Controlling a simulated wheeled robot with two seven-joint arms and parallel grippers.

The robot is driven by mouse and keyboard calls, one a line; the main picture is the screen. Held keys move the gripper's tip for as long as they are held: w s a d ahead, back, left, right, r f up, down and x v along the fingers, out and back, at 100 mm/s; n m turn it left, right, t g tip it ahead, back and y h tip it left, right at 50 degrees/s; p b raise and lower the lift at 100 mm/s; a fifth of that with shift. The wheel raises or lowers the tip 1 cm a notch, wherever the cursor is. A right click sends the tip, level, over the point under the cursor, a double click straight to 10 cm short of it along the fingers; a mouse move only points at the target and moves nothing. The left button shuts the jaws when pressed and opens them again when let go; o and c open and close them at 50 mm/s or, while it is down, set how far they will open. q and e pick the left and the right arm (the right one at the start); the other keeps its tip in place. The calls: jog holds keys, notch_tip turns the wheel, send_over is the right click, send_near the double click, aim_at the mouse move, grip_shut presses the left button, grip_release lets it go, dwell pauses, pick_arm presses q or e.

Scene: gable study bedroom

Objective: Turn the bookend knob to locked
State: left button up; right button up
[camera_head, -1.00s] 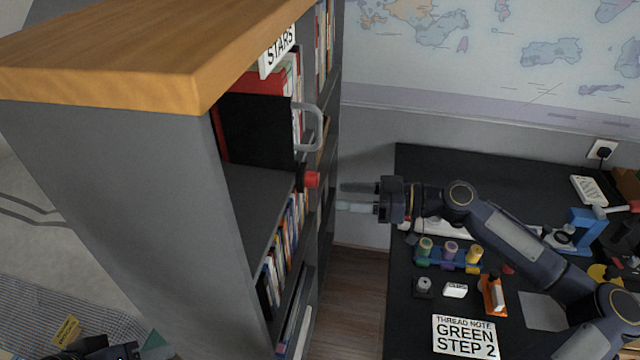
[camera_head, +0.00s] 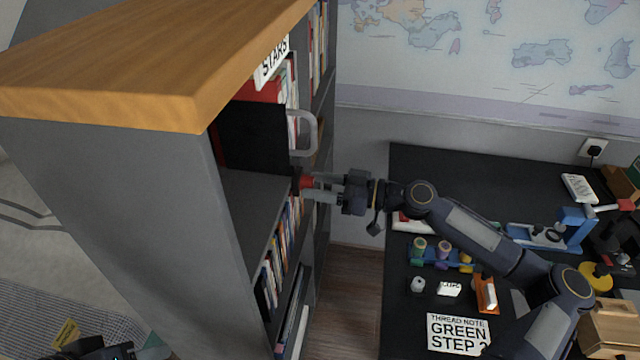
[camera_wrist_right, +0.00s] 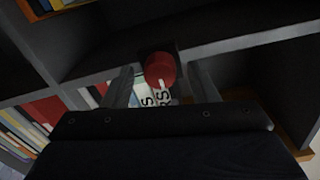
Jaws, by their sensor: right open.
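The red knob (camera_head: 306,183) sticks out from a dark square mount on the bookcase's front edge, below a black panel (camera_head: 255,138) with a grey handle (camera_head: 306,132). In the right wrist view the knob (camera_wrist_right: 160,70) is round, with a white mark on its lower part. My right gripper (camera_head: 316,188) is open, its two fingers on either side of the knob. The wrist view shows gaps between fingers and knob. A dark part, probably my left gripper (camera_head: 100,350), is cut off at the lower left; its jaws are unclear.
The grey bookcase (camera_head: 130,200) has a wooden top (camera_head: 150,60) and shelves of books. The black desk (camera_head: 450,175) at right carries a spool rack (camera_head: 443,256), a "GREEN STEP 2" note (camera_head: 458,334) and small tools. Floor shows between bookcase and desk (camera_head: 350,290).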

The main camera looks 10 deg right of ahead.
jog(key=shift+c, duration=0.4)
jog(key=c, duration=0.9)
